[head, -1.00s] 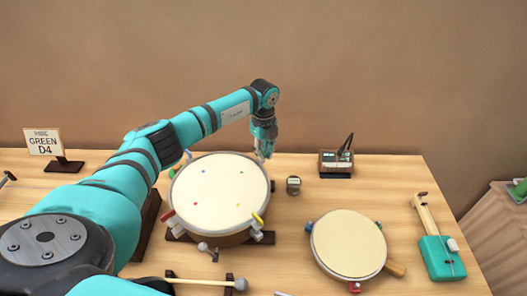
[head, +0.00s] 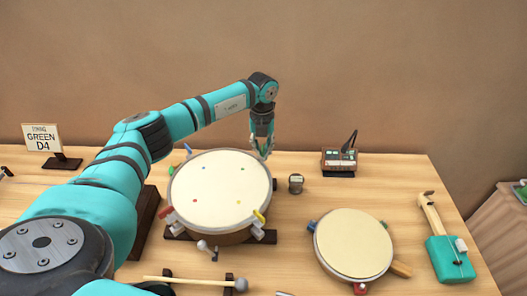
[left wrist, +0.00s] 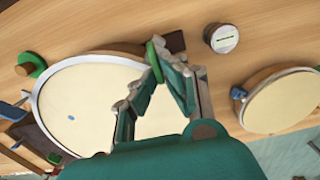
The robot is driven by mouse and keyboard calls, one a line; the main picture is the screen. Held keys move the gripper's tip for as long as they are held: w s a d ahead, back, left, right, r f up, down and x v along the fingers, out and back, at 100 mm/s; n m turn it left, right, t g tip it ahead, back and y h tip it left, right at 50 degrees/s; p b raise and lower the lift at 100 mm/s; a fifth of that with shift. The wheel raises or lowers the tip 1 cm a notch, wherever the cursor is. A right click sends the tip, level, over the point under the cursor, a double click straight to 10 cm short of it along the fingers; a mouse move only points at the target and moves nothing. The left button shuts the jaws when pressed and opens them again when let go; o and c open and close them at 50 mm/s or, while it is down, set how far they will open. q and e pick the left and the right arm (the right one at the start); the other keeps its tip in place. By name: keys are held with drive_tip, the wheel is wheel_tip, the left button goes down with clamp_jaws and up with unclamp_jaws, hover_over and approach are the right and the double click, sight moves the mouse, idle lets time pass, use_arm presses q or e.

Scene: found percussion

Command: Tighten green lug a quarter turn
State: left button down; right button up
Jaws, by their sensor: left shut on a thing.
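The large drum (head: 215,195) with a cream head stands left of the table's middle, with coloured lugs around its rim and small coloured dots on its head. My left gripper (head: 262,152) reaches down at the drum's far right rim. In the left wrist view, my left gripper (left wrist: 152,72) is shut on the green lug (left wrist: 154,60), which shows as a narrow green wing between the fingertips. In the head view the fingers mostly hide this lug. The drum head (left wrist: 85,105) also shows below the fingers. My right gripper is not in view.
A small grey round gauge (head: 296,184) stands just right of the drum. A smaller drum (head: 352,245) is at the front right. A device with a black antenna (head: 339,160) stands behind. A sign reading GREEN D4 (head: 43,138) is at the left. A mallet (head: 200,283) lies in front.

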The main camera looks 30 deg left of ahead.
use_arm(q)
drive_tip(key=shift+a+r+m+b, duration=0.15)
drive_tip(key=shift+m+b, duration=0.4)
drive_tip(key=shift+m, duration=1)
drive_tip(key=shift+a+f+m+b, duration=0.1)
drive_tip(key=shift+a+m+b, duration=0.3)
drive_tip(key=shift+m, duration=1.1)
drive_tip(key=shift+a+r+m+b, duration=0.1)
drive_tip(key=shift+m+b, duration=0.55)
drive_tip(key=shift+m, duration=0.9)
drive_tip(key=c, duration=1.5)
unclamp_jaws()
drive_tip(key=shift+o, duration=0.2)
wheel_tip(320, 180, up, 12)
